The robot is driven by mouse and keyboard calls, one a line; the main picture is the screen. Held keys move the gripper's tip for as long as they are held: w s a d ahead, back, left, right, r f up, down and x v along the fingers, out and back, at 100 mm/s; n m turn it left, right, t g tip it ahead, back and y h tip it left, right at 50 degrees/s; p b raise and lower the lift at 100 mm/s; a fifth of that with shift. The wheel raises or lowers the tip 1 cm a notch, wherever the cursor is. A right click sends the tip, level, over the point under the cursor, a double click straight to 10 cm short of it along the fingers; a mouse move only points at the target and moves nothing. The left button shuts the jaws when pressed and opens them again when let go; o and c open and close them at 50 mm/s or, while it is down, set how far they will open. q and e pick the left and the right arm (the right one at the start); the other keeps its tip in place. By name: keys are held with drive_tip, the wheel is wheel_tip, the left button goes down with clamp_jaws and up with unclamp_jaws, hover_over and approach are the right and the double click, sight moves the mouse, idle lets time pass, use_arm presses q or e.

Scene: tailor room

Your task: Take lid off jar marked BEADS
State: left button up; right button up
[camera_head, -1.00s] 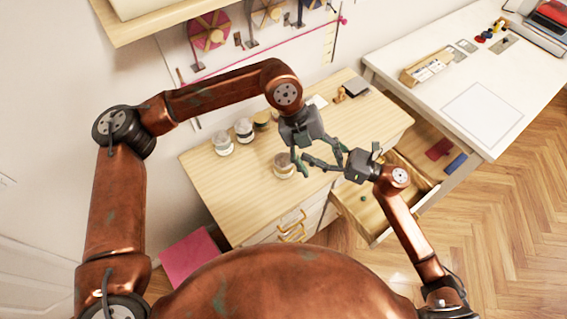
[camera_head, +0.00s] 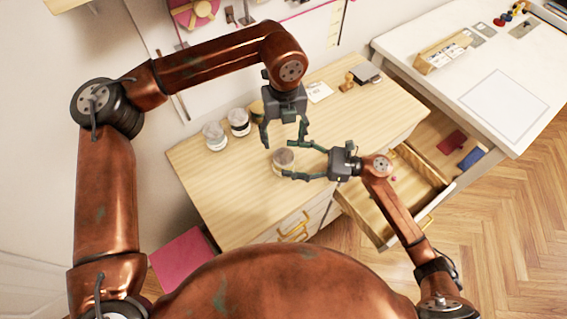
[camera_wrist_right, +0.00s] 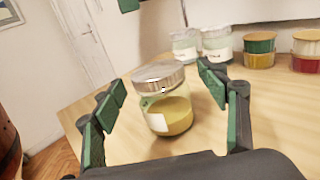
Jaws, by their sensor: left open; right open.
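A glass jar (camera_head: 282,168) with yellowish contents stands upright near the front of the wooden cabinet top. Its silver lid (camera_wrist_right: 158,77) is on it. The right wrist view shows a pale label (camera_wrist_right: 157,121) whose marking I cannot read. My right gripper (camera_head: 298,160) is open, with one finger on either side of the jar in the right wrist view; I cannot tell whether they touch it. My left gripper (camera_head: 284,143) is open and points down above and behind the jar. One of its green fingertips (camera_wrist_right: 128,5) shows at the top of the right wrist view.
Two lidded jars (camera_head: 215,137) (camera_head: 239,122) stand at the back left of the wooden top (camera_head: 230,190). Stacked coloured tubs (camera_wrist_right: 258,50) show in the right wrist view. An open drawer (camera_head: 390,205) lies below my right arm. A white table (camera_head: 480,75) stands at right.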

drive_tip(key=shift+w+a, duration=0.15)
drive_tip(key=shift+a, duration=1.15)
drive_tip(key=shift+c, duration=0.4)
clamp_jaws()
